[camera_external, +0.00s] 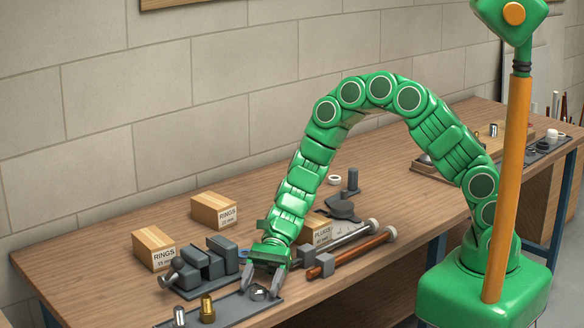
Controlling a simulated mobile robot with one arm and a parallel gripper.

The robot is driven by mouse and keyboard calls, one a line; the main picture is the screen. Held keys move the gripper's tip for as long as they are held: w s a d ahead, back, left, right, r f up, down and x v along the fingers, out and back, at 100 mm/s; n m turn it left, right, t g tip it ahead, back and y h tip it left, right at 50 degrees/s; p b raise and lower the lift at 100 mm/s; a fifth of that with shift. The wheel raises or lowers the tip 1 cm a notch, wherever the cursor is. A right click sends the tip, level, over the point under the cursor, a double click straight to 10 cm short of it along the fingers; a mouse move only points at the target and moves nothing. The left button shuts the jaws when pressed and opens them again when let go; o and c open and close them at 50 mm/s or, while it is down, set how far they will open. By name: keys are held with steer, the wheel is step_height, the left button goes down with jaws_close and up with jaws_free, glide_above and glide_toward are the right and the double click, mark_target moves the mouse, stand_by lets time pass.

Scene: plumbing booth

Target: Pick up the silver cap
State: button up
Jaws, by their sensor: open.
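My gripper (262,284) points down over the front left of the wooden bench, its two grey fingers open. A small rounded silver piece, which looks like the silver cap (258,294), sits low between and just in front of the fingertips on a grey tray (235,307). I cannot tell whether a finger touches it. A taller silver cylinder (180,317) and a brass fitting (207,309) stand to its left at the tray's front.
A dark grey vise (205,262) stands close left of my gripper. Red-brown and silver pipes (350,252) lie to the right. Boxes marked RINGS (154,248) and (214,210) stand behind, and a PLUGS box (320,233) is right.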

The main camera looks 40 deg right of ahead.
steer(key=shift+s+a+f, duration=0.1)
steer(key=shift+s+a, duration=0.05)
steer(key=shift+a, duration=0.05)
steer(key=c, duration=1.1)
steer(key=shift+c, duration=0.3)
steer(key=shift+r, duration=0.4)
steer(key=r, duration=0.3)
steer(key=shift+s+d, duration=0.15)
steer(key=shift+d, duration=0.1)
steer(key=s+d+r, duration=0.8)
steer(key=d+r, duration=0.1)
steer(key=d, duration=0.1)
steer(key=shift+d, duration=0.4)
